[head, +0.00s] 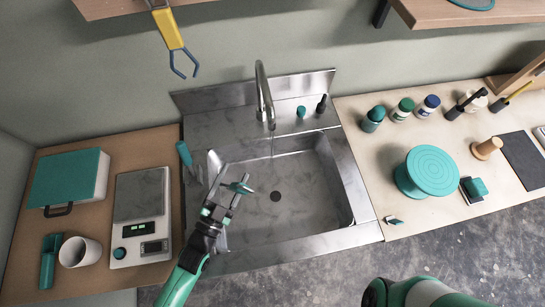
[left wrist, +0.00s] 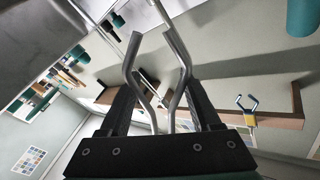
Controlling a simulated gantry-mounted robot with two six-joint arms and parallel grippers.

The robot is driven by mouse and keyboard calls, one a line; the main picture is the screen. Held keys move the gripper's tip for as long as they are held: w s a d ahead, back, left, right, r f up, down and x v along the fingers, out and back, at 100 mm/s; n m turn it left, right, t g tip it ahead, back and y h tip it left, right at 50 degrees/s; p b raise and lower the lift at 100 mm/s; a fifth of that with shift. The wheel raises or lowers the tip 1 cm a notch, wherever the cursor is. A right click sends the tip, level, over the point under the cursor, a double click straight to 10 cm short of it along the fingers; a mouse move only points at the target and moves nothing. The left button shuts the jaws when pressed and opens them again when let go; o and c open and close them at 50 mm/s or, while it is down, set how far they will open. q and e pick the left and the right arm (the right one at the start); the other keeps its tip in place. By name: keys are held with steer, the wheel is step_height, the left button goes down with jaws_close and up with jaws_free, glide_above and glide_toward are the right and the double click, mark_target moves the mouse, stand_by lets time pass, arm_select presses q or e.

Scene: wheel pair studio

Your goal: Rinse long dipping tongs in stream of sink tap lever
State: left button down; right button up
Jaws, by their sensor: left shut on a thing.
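My left gripper (head: 235,183) is over the left part of the steel sink basin (head: 310,195). In the left wrist view the black fingers (left wrist: 163,88) are shut on the long dipping tongs, whose two bowed grey metal prongs (left wrist: 130,62) stick out past the fingertips. The rest of the tongs is hard to make out. The curved sink tap (head: 263,95) stands at the back of the sink. A thin water stream (head: 272,147) falls from its spout, to the right of my gripper and apart from it. My right gripper is out of view.
A teal-handled tool (head: 184,153) rests at the sink's left edge. A yellow and blue two-pronged tool (head: 170,30) hangs on the wall. A scale (head: 141,205) stands left of the sink. A teal turntable (head: 432,170) and jars stand on the right counter. The basin's right half is clear.

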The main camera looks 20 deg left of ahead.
arm_select(q)
steer(key=shift+s+a+f, duration=0.1)
steer(key=shift+s+f, duration=0.1)
steer(key=shift+f, duration=0.6)
steer(key=s+d+r+p, duration=0.3)
steer(key=s+r, duration=0.2)
steer(key=shift+d+r, duration=0.15)
steer(key=shift+r, duration=0.15)
steer(key=s+d+r, duration=0.4)
steer(key=s+r, duration=0.2)
steer(key=r, duration=0.2)
steer(key=shift+s+d, duration=0.2)
steer(key=shift+s, duration=0.15)
